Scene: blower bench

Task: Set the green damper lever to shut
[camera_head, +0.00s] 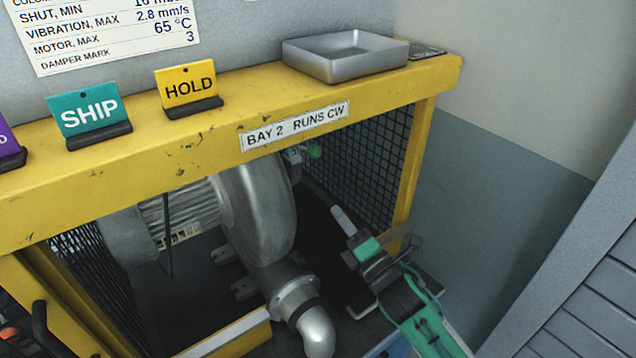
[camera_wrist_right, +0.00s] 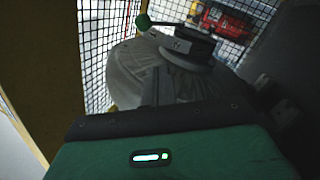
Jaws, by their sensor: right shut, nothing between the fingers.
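The green damper lever shows as a round green knob (camera_head: 315,151) just below the yellow frame's top beam, at the right of the blower. In the right wrist view the green knob (camera_wrist_right: 143,22) sits at the end of a dark arm that runs to a round mount on a pipe. My right gripper (camera_head: 343,219) is inside the frame, below and right of the knob and apart from it. Its fingers (camera_wrist_right: 156,84) are together and empty, pointing toward the blower. The lever's scale is too small to read. My left gripper is not in view.
The silver blower housing (camera_head: 262,205) stands left of my right gripper, with a pipe elbow (camera_head: 318,332) below. Yellow posts and black mesh (camera_head: 368,150) close in the right side. A metal tray (camera_head: 345,68) and signs stand on the yellow beam (camera_head: 120,170).

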